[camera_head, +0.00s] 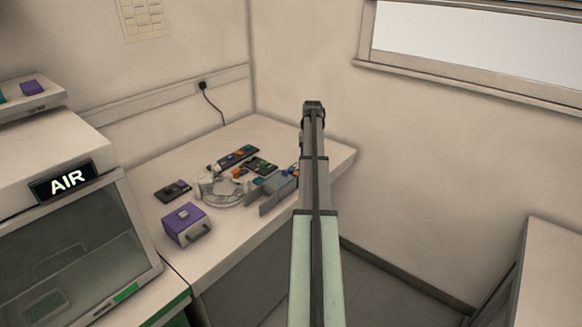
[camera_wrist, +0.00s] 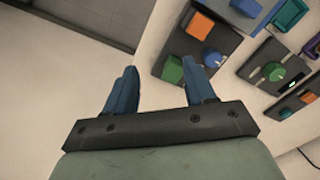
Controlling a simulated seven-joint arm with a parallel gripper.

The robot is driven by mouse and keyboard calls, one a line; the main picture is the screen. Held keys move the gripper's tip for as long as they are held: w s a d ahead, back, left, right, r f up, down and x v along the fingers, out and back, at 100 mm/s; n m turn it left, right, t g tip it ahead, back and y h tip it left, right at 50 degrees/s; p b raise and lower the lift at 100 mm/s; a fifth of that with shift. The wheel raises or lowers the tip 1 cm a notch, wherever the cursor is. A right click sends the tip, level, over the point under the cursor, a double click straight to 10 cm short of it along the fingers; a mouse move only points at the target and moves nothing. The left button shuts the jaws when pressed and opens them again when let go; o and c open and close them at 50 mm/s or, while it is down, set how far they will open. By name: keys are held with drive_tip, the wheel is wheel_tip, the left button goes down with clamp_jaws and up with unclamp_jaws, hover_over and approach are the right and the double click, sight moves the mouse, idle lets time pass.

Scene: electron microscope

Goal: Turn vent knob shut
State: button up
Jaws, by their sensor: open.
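In the wrist view my gripper (camera_wrist: 159,66) is open and empty, its two blue fingers spread apart. A dark panel just beyond the right finger carries a blue knob (camera_wrist: 213,60), a green knob (camera_wrist: 172,70) and an orange square block (camera_wrist: 200,26). The right fingertip is close to the green and blue knobs in the picture; I see no contact. A second dark panel carries another green knob (camera_wrist: 273,71). No readable label shows which is the vent knob.
The pale bench (camera_head: 230,250) holds a clear round apparatus (camera_head: 222,190), a purple box (camera_head: 186,224), a grey device (camera_head: 279,188) and several dark panels (camera_head: 237,157). An AIR cabinet (camera_head: 65,181) stands at left.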

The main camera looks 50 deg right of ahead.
wheel_tip(320, 180, up, 7)
drive_tip(key=n, duration=0.2)
hover_over(291, 169)
wheel_tip(291, 169, down, 14)
drive_tip(key=shift+w+d+r, duration=0.1)
drive_tip(key=shift+r, duration=0.05)
clamp_jaws()
idle(0.4)
